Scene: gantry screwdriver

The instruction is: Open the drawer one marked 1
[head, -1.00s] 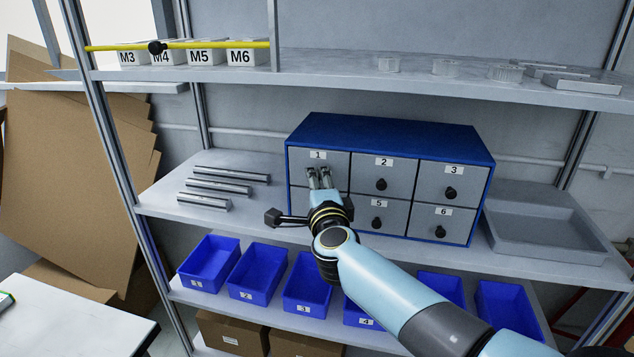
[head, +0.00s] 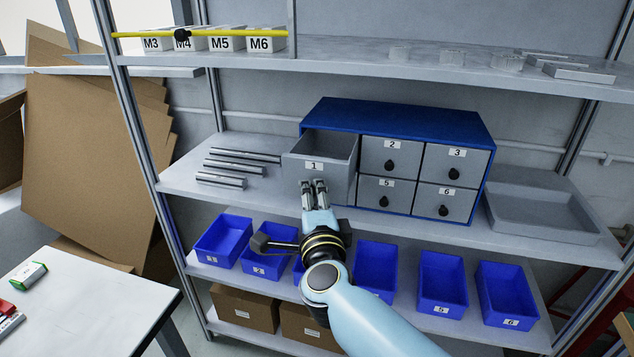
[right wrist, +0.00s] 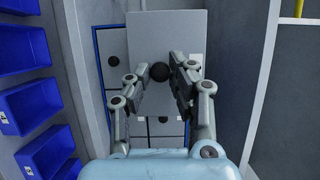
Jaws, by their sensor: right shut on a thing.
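The blue cabinet (head: 395,116) stands on the middle shelf with grey drawers marked by number labels. Drawer 1 (head: 312,168), at its top left, is pulled well out and its inside looks empty. My right gripper (head: 313,186) is at the drawer's front, just below the label, with its fingers shut on the knob. In the right wrist view the dark round knob (right wrist: 160,71) sits between the fingertips, in front of the drawer's grey front (right wrist: 165,35). The gripper hides the knob in the head view. My left gripper is not in view.
Metal rods (head: 232,167) lie left of the cabinet and a grey tray (head: 545,212) sits to its right. Blue bins (head: 441,283) line the shelf below. White labelled boxes (head: 228,40) stand on the upper shelf. A white table (head: 85,305) is at lower left.

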